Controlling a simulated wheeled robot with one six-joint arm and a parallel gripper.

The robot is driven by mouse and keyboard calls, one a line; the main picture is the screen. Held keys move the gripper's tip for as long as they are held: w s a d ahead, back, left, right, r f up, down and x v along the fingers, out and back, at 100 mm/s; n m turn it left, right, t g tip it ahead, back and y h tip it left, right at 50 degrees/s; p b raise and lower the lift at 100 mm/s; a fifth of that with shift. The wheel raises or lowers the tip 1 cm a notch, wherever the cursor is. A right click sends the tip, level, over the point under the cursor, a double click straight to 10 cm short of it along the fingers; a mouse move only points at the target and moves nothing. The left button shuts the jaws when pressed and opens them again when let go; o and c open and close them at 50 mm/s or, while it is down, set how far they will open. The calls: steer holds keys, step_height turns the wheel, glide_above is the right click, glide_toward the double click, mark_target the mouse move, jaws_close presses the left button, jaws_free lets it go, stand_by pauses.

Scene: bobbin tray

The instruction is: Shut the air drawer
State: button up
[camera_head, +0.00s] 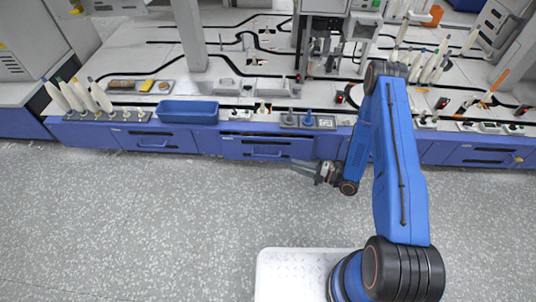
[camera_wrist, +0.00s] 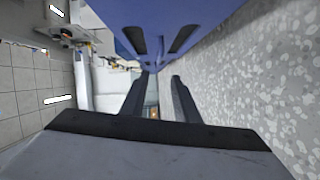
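Blue drawers line the front of the bench. The middle drawer (camera_head: 266,146) has a bar handle (camera_head: 266,155) and appears pulled out a little, with a dark gap along its top. I cannot read a label that names it the air drawer. My gripper (camera_head: 302,168) is just in front and to the right of this drawer, low over the floor, pointing left. Its fingers are apart and nothing shows between them. In the wrist view my gripper (camera_wrist: 158,90) lies close to a blue front (camera_wrist: 180,15) with dark slots; contact cannot be told.
A blue bin (camera_head: 188,112) stands on the bench edge above the drawers. A left drawer (camera_head: 152,139) looks flush. Bobbin holders (camera_head: 95,116) and a small grey tray (camera_head: 307,121) sit along the edge. The grey speckled floor (camera_head: 150,220) in front is clear.

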glide_toward(261, 146)
steer(key=a+f, duration=0.1)
steer(key=a, duration=0.1)
steer(key=a+f, duration=0.1)
steer(key=a, duration=0.1)
steer(key=a+f, duration=0.1)
steer(key=a, duration=0.1)
steer(key=shift+w+a+f, duration=0.2)
steer(key=shift+a, duration=0.1)
jaws_close()
